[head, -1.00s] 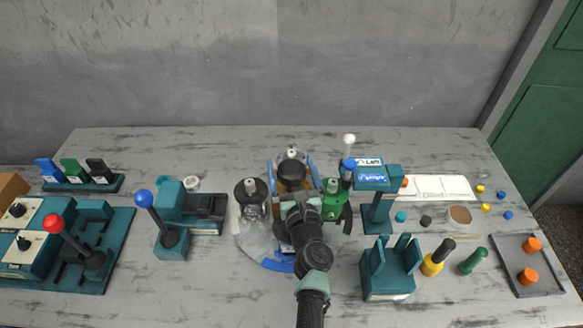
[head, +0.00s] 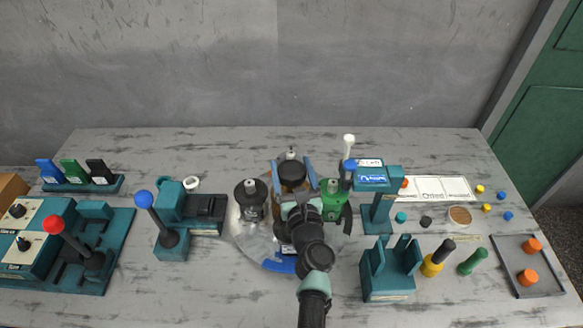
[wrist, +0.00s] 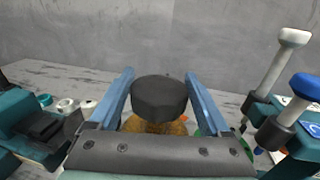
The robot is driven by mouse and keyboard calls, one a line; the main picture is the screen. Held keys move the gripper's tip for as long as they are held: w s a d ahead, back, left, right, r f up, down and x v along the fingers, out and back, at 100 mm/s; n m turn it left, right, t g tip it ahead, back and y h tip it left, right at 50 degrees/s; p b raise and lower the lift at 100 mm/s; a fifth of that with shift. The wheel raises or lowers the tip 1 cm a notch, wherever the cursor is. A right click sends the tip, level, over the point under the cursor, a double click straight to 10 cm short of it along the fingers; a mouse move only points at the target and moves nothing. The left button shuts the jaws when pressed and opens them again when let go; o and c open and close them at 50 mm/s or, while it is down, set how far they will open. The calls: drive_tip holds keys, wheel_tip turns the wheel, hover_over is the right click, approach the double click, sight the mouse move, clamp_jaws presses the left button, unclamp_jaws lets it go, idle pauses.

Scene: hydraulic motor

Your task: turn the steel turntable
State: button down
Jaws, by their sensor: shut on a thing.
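The steel turntable (head: 247,236) is a pale round plate in the middle of the bench, partly hidden by my arm. A blue piece (head: 280,263) shows at its front edge. On it stand a dark bottle (head: 251,203) at left, a green bottle (head: 332,203) at right and an amber jar with a black lid (head: 292,173) at the back. My gripper (head: 292,160) is shut on the amber jar. In the wrist view its blue fingers flank the black lid (wrist: 159,97), with the amber body (wrist: 155,126) below; the contact itself is hidden.
A blue-knobbed lever (head: 145,200) stands left of the turntable. Close on the right are a teal stand (head: 377,210) and blue and white levers (head: 348,145). A teal holder (head: 388,280) stands at front right. The bench behind the turntable is clear.

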drive_tip(key=shift+d+n+y, duration=0.1)
drive_tip(key=shift+n+y, duration=0.5)
drive_tip(key=shift+y, duration=0.2)
drive_tip(key=shift+n+g+y, duration=0.4)
drive_tip(key=shift+y, duration=0.3)
drive_tip(key=shift+f+n+g+y+b, duration=0.2)
drive_tip(key=shift+n+g+y+b, duration=0.85)
drive_tip(key=shift+y, duration=0.65)
drive_tip(key=n+g+y+b, duration=0.2)
drive_tip(key=n+y+b, duration=0.1)
drive_tip(key=b, duration=0.2)
drive_tip(key=shift+f+g, duration=0.1)
drive_tip(key=shift+g, duration=0.15)
drive_tip(key=shift+n+g+y+b, duration=0.6)
drive_tip(key=shift+y+b, duration=0.1)
drive_tip(key=shift+b, duration=0.25)
drive_tip(key=shift+r+n+g+y+b, duration=0.25)
drive_tip(key=shift+g+y+b, duration=0.05)
drive_tip(key=shift+b, duration=0.25)
unclamp_jaws()
